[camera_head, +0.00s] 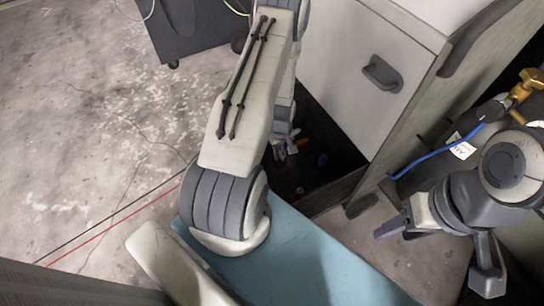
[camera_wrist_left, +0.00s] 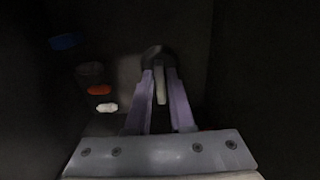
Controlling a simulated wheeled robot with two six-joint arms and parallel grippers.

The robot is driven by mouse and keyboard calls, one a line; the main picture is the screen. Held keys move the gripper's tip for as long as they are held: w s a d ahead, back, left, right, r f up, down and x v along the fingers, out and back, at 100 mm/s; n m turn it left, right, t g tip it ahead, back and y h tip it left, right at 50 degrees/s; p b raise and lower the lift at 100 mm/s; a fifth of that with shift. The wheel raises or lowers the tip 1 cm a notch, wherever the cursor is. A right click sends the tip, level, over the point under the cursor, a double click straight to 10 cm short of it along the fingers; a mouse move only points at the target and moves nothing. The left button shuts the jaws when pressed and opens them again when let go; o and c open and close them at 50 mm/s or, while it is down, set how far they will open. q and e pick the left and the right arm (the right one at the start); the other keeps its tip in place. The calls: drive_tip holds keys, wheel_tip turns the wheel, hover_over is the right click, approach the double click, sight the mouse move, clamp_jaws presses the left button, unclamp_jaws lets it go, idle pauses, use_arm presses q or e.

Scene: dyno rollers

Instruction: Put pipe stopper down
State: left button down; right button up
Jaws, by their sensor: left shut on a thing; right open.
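In the left wrist view my left gripper (camera_wrist_left: 159,78) has its two purple fingers close together on a dark, rounded piece with a pale strip below it. This looks like the pipe stopper (camera_wrist_left: 155,52); its outline is dim. The gripper is inside a dark space. In the head view my left gripper (camera_head: 284,148) shows only partly beside my arm, over a dark opening, and the stopper cannot be made out there. My right gripper (camera_head: 393,226) is at the right, with a purple finger showing, and is apart from the opening.
Small blue (camera_wrist_left: 66,41), orange (camera_wrist_left: 99,90) and white (camera_wrist_left: 107,107) things lie left of the fingers in the dark space. A grey cabinet (camera_head: 345,75) stands behind the opening. A teal surface (camera_head: 310,265) lies in front. A blue cable (camera_head: 430,158) and brass fitting (camera_head: 524,86) are at right.

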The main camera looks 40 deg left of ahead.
use_arm(q)
drive_tip(key=w+a+f+b, duration=0.1)
drive_tip(key=a+f+b, duration=0.1)
drive_tip(key=w+a+f+b, duration=0.1)
drive_tip(key=a+f+b, duration=0.1)
drive_tip(key=f, duration=0.1)
drive_tip(key=w+a+f+b, duration=0.1)
drive_tip(key=a+f, duration=0.1)
drive_tip(key=f, duration=0.1)
drive_tip(key=shift+a+f+b, duration=0.2)
drive_tip(key=shift+a+b, duration=0.05)
drive_tip(key=shift+b, duration=0.15)
drive_tip(key=shift+r, duration=0.1)
drive_tip(key=c, duration=0.8)
unclamp_jaws()
